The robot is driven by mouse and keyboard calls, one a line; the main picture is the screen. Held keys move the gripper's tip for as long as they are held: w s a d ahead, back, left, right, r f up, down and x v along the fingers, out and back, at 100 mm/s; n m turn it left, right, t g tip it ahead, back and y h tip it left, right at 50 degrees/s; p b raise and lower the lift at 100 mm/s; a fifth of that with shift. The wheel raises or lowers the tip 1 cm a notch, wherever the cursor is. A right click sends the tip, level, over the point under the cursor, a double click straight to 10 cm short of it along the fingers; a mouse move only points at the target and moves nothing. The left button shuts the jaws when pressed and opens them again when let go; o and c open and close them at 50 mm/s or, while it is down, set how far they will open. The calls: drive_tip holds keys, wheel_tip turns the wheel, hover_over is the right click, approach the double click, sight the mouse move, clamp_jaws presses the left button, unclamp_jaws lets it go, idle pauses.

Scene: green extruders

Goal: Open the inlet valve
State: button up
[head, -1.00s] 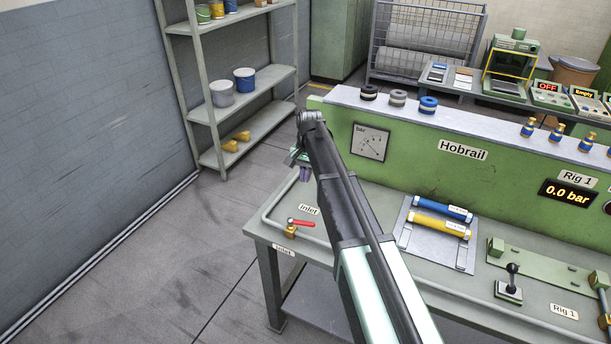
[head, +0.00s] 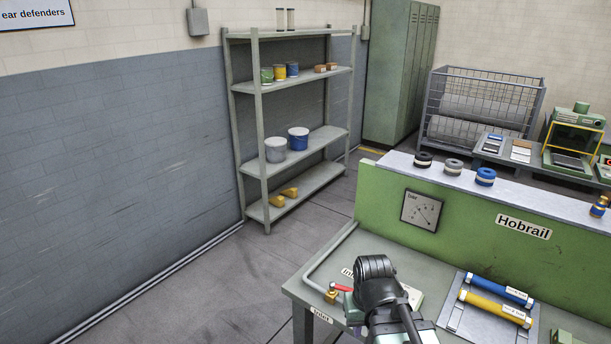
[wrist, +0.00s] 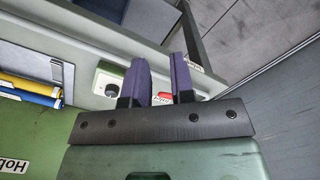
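The inlet valve has a brass body (head: 331,296) and a red lever (head: 342,288), at the left end of the green bench. The lever points right in the head view, and its far end is hidden behind my wrist. In the wrist view, a red patch (wrist: 162,98) that looks like part of the lever shows between the bases of my fingers. My gripper (wrist: 159,60) has two purple fingers with a gap between them. It is open, over the bench near the valve. I cannot tell whether it touches the lever. The head view hides the fingers.
A box with a black knob (wrist: 111,83) lies beside my fingers in the wrist view. Blue (head: 500,289) and yellow (head: 495,308) cylinders lie on a plate to the right. A green panel with a gauge (head: 421,210) stands behind. The floor left of the bench is clear.

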drive_tip(key=o, duration=0.3)
drive_tip(key=shift+m, duration=0.4)
drive_tip(key=w+d, duration=0.1)
drive_tip(key=w, duration=0.1)
drive_tip(key=w+d+f+b, duration=0.1)
drive_tip(key=w+d, duration=0.1)
drive_tip(key=shift+f, duration=0.1)
drive_tip(key=n+y+b, duration=0.2)
drive_tip(key=n+y, duration=0.3)
drive_tip(key=n, duration=0.8)
approach(345, 289)
drive_tip(key=b+x, duration=0.2)
drive_tip(key=b, duration=0.1)
drive_tip(key=b+x, duration=0.3)
drive_tip(key=d+b+x, duration=0.1)
drive_tip(key=b+x, duration=0.2)
drive_tip(key=shift+w+f+b, duration=0.15)
drive_tip(key=shift+f+b, duration=0.25)
drive_tip(key=shift+a+r, duration=0.1)
drive_tip(key=shift+r, duration=0.05)
clamp_jaws()
